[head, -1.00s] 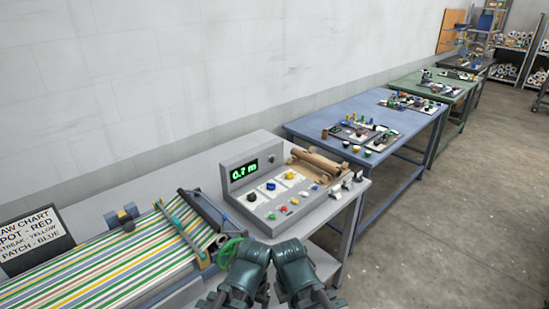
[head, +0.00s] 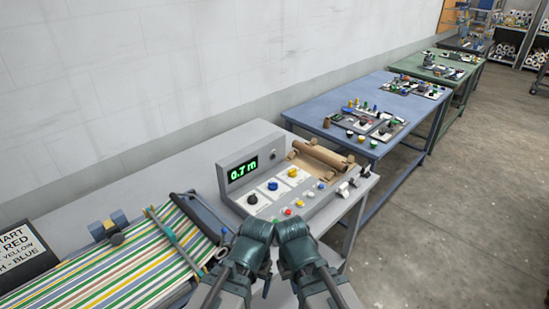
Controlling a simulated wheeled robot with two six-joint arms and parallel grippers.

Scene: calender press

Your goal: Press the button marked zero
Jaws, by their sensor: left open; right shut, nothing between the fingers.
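The grey control panel (head: 238,200) stands on the near table; its green display (head: 243,169) reads 0.7 m. On it are a black knob (head: 252,198), a blue one (head: 272,186) and a yellow one (head: 293,172) on white plates. A front row holds small red, white and blue buttons, including a red one (head: 287,212). Labels are too small to read, so I cannot tell which is marked zero. My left gripper (head: 252,236) and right gripper (head: 294,240) are side by side in front of the panel, apart from the buttons as far as visible; their fingertips are hidden.
A brown roller (head: 321,157) lies at the panel's right. A striped sheet (head: 120,270) and a flaw chart (head: 22,252) are at the left. A blue table (head: 350,95) with several parts stands beyond. The floor at right is clear.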

